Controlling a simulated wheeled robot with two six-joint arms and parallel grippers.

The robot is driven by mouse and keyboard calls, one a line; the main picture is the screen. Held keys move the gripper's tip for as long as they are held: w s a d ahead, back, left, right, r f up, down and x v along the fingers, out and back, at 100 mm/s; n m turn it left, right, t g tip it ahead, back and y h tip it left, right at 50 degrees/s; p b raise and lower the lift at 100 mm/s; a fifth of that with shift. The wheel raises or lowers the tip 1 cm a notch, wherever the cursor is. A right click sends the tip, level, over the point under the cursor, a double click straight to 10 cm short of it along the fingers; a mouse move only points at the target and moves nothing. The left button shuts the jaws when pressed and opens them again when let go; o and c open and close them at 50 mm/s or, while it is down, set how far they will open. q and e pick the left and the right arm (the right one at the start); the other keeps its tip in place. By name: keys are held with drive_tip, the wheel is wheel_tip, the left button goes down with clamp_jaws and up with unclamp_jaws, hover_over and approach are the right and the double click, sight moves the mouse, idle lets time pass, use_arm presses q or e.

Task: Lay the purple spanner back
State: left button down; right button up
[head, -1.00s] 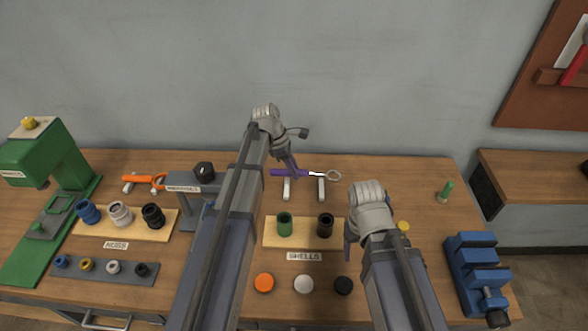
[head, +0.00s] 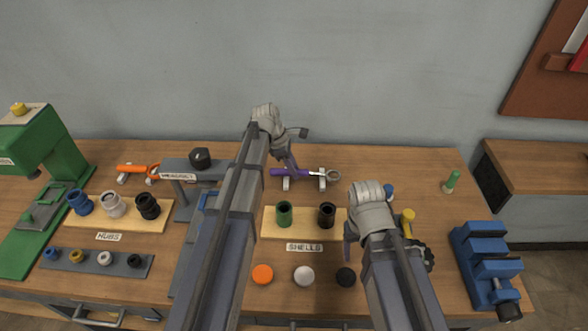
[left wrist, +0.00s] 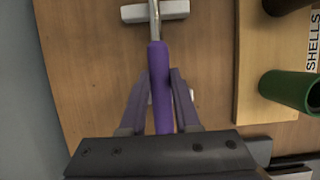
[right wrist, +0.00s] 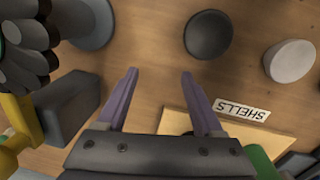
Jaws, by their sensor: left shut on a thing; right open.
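The purple spanner (head: 308,173) lies level across two white rests at the back of the bench, its ring end to the right. My left gripper (head: 291,168) is shut on its purple handle. In the left wrist view the handle (left wrist: 158,75) runs between the fingers (left wrist: 160,85), and the silver shaft crosses over one white rest (left wrist: 180,10). The other rest (head: 287,184) is partly hidden behind handle and fingers. I cannot tell whether the spanner touches the rests. My right gripper (right wrist: 158,78) is open and empty above the bench front, beside the shells board.
The shells board (head: 270,225) with green and black shells stands in front of the rests. A grey stand (head: 185,168) and an orange spanner (head: 132,169) are to the left. A blue vise (head: 487,265) is at right.

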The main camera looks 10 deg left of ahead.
use_arm(q)
drive_tip(key=shift+f, duration=0.2)
use_arm(e)
drive_tip(key=shift+f, duration=0.2)
use_arm(q)
drive_tip(key=c, duration=0.5)
unclamp_jaws()
drive_tip(key=shift+c, duration=0.2)
drive_tip(key=shift+r, duration=0.1)
use_arm(e)
drive_tip(key=shift+r, duration=0.1)
use_arm(q)
drive_tip(key=p+v, duration=0.7)
drive_tip(key=shift+a+r, duration=0.15)
drive_tip(key=shift+r, duration=0.2)
use_arm(e)
wheel_tip(320, 180, up, 7)
use_arm(q)
drive_tip(key=shift+f, duration=0.1)
